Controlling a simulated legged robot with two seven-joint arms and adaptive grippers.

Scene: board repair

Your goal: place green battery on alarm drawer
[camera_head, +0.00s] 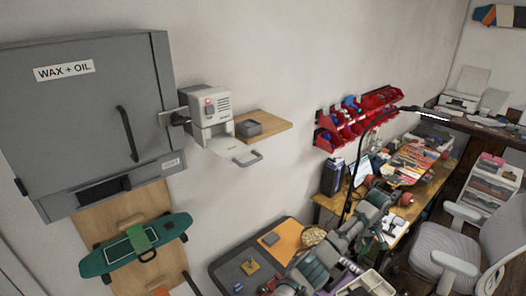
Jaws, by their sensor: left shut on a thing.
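The alarm (208,112) is a pale box with a red light, fixed to the wall right of the grey cabinet. Its drawer (226,147) is pulled out below, with a grey handle at the front. I see nothing in the drawer. A light green block (140,237) lies across the middle of a teal skateboard; I cannot tell whether it is the green battery. My left gripper (388,193) appears at the far end of the grey jointed arm over the workbench, away from the drawer. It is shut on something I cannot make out. My right gripper is not visible.
A wooden shelf (270,127) with a grey block is right of the alarm. The grey cabinet (95,110) is closed. Red bins (345,125), a curved lamp and a cluttered workbench (430,185) are at the right. A chair (465,250) stands in front of the bench.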

